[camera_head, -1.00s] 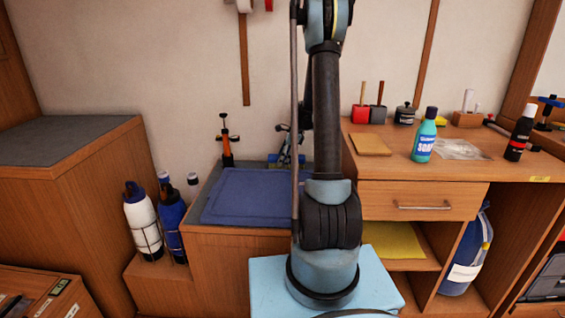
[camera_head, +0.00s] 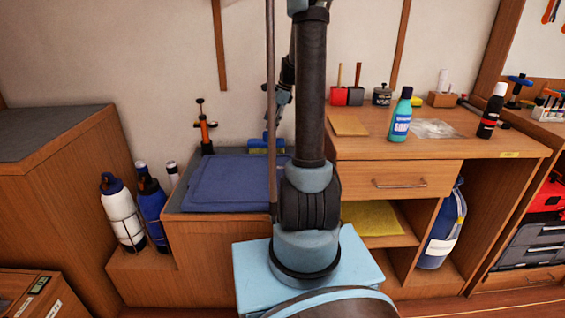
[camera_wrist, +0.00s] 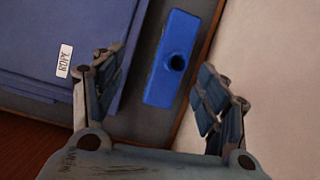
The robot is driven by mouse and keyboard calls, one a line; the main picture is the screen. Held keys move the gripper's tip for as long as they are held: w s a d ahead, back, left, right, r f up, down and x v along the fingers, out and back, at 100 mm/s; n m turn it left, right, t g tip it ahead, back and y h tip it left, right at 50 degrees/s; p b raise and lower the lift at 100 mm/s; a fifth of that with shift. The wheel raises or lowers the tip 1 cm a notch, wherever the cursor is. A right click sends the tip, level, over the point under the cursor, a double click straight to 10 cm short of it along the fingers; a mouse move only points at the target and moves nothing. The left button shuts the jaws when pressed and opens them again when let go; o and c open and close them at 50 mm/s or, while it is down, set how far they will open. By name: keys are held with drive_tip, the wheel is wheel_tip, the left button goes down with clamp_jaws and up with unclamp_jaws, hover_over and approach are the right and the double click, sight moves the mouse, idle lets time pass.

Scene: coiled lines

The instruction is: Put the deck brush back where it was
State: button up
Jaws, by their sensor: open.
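The deck brush (camera_wrist: 170,80) shows in the wrist view as a bright blue block with a round dark socket. It lies on a grey surface between the navy folded fabric and the pale wall. In the head view its blue top and yellowish lower edge (camera_head: 258,145) show at the back of the low bench, partly behind my arm. My gripper (camera_wrist: 160,85) is open and empty, with its fingers on either side of the brush in the picture. I cannot tell how far above the brush it is. The fingers are mostly hidden in the head view.
Navy folded fabric (camera_head: 225,185) with a white tag covers much of the low bench. An orange pump (camera_head: 205,130) stands at its back left. Bottles (camera_head: 122,215) stand further left. A desk (camera_head: 355,148) with a soap bottle (camera_head: 400,118) is right.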

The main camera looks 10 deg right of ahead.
drive_tip(key=s+a+r+n+h, duration=0.15)
drive_tip(key=s+n, duration=0.35)
drive_tip(key=s, duration=0.7)
drive_tip(key=s+a+r+n+h, duration=0.1)
drive_tip(key=s+a+r+n, duration=0.3)
drive_tip(key=s, duration=0.7)
drive_tip(key=s+d+f+n+h, duration=0.1)
drive_tip(key=s+f+n, duration=0.3)
drive_tip(key=s, duration=0.4)
drive_tip(key=s+d+f+n+t, duration=0.1)
drive_tip(key=s+d+f+n, duration=0.1)
drive_tip(key=s+f+n, duration=0.3)
drive_tip(key=s+n, duration=0.1)
drive_tip(key=s, duration=0.3)
drive_tip(key=shift+d+f+h, duration=0.2)
drive_tip(key=shift+d+h, duration=0.05)
drive_tip(key=shift+h, duration=0.1)
drive_tip(key=shift+w+f, duration=0.2)
drive_tip(key=shift+w, duration=0.2)
